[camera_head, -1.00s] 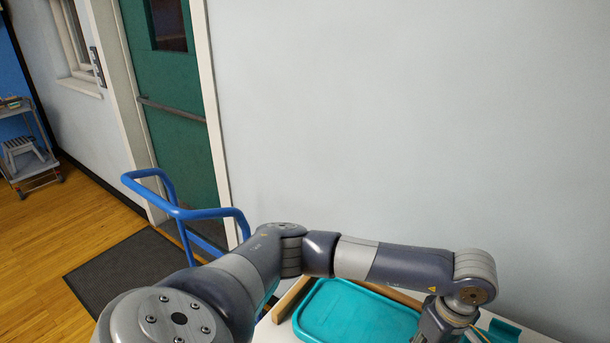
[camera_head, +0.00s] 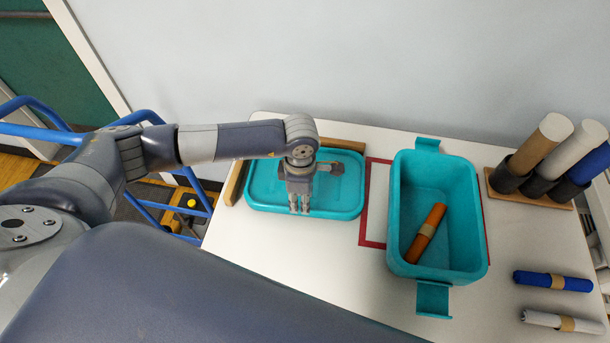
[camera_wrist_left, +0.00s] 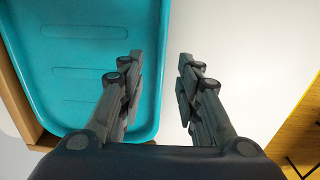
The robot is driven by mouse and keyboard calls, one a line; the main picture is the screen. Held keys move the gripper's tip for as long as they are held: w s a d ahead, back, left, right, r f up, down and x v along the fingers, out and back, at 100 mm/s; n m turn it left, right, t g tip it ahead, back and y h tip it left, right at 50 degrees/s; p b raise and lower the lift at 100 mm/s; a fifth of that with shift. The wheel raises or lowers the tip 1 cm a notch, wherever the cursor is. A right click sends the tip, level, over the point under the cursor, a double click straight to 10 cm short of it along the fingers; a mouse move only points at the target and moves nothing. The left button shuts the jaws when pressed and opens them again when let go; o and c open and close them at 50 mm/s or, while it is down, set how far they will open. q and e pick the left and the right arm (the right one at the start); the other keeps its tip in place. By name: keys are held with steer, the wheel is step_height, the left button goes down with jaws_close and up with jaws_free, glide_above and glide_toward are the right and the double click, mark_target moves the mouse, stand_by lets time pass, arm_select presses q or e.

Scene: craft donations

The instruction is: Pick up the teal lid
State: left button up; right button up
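The teal lid (camera_head: 262,192) lies flat on the white table, against wooden strips at its back and left sides. My left gripper (camera_head: 299,211) points down at the lid's front edge and hides part of it. In the left wrist view my left gripper (camera_wrist_left: 160,75) is open and empty. One finger is over the teal lid (camera_wrist_left: 70,60) and the other is past its rim, over the white table. I cannot tell how high the fingertips are above it. My right gripper is not in view.
A teal bin (camera_head: 398,215) with an orange roll (camera_head: 434,218) in it stands right of the lid, over a red outline (camera_head: 369,243). Upright rolls stand in a holder (camera_head: 540,198) at the right. A blue roll (camera_head: 535,280) and a white roll (camera_head: 545,319) lie in front.

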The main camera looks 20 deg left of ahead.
arm_select(q)
step_height(320, 180, down, 3)
steer(key=shift+s+f+p, duration=0.15)
steer(key=shift+f+p, duration=0.05)
steer(key=shift+p, duration=0.4)
steer(key=shift+f, duration=0.45)
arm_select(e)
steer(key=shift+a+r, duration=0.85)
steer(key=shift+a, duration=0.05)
arm_select(q)
jaws_close()
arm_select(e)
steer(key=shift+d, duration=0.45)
arm_select(q)
steer(key=shift+r, duration=0.1)
